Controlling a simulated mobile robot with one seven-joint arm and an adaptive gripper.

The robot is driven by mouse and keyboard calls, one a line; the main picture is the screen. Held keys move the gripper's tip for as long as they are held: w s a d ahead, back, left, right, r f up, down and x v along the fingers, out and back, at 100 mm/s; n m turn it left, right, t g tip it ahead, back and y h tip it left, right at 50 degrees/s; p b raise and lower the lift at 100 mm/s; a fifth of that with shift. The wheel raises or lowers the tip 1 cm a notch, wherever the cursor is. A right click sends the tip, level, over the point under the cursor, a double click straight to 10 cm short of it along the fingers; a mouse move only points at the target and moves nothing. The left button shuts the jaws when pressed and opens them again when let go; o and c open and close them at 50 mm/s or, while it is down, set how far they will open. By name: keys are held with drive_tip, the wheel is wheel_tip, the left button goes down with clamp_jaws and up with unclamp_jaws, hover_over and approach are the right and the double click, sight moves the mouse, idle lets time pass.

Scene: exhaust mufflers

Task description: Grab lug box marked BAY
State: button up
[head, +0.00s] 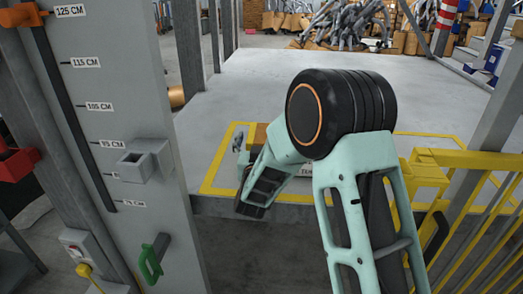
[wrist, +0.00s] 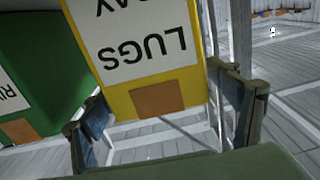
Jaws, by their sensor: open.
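In the wrist view a yellow lug box (wrist: 192,92) fills the upper middle. Its white label shows upside down, reading LUGS, with a cut-off word ending in AY above it. A brown patch (wrist: 158,99) is below the label. My gripper (wrist: 165,112) is open, with one dark finger at the left and one at the right of the box's near end. I cannot tell whether either finger touches it. A green box (wrist: 38,80) with a partly seen white label starting RI is at the left. In the head view my arm hides most of this spot.
In the head view a yellow outline (head: 214,170) marks the grey platform (head: 255,85). A grey post with a height scale (head: 105,80) stands at the left, and yellow railings (head: 470,160) at the right. Brown boxes and mufflers (head: 345,25) are piled at the back.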

drive_tip(key=shift+w, duration=1.15)
drive_tip(key=c, duration=2.1)
drive_tip(key=shift+r, duration=0.2)
drive_tip(key=shift+c, duration=0.4)
